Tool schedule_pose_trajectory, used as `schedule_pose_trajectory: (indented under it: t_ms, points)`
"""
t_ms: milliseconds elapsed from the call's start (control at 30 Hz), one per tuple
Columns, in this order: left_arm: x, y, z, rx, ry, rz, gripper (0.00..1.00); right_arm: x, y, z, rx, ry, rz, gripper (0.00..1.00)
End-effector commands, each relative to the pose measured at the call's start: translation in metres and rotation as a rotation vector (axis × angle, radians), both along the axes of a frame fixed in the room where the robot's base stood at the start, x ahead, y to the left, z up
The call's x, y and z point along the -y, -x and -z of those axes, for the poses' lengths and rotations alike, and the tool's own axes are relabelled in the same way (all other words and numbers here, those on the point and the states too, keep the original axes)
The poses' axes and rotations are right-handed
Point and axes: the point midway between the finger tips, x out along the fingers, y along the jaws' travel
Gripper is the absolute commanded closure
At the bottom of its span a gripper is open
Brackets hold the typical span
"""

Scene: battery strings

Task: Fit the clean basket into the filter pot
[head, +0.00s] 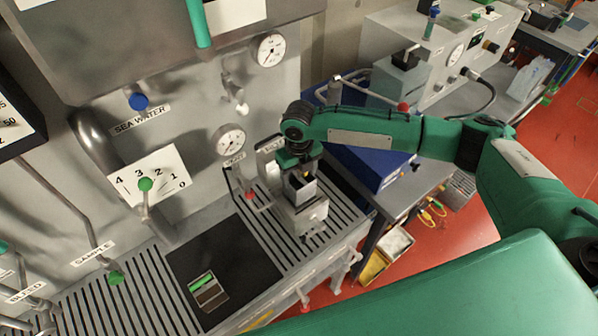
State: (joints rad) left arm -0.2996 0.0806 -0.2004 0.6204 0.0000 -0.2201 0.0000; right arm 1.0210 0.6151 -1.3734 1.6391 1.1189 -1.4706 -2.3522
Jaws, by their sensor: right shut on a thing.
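My right gripper (306,212) points down over the slatted grating, close in front of the grey panel. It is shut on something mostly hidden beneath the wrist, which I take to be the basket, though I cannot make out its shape. The grey boxy shapes under the wrist run together. I cannot separate the filter pot from the gripper there or tell whether basket and pot touch. My left gripper is not in view.
The slatted grating (118,290) runs along the panel. A black mat (240,255) on it carries a small green-and-pale piece (207,291). A pipe with a red part (249,196) stands just left of my gripper. A blue box (372,166) sits behind right.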

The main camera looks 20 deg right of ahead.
Motion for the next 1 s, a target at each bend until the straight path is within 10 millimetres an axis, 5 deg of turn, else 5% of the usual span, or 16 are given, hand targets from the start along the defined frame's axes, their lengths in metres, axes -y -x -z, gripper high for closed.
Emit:
schedule_pose_trajectory:
  t_ms: [1000]
  points:
    - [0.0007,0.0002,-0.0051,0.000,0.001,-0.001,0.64,0.0000,-0.0001,-0.0002,0.001,0.000,0.000,0.76]
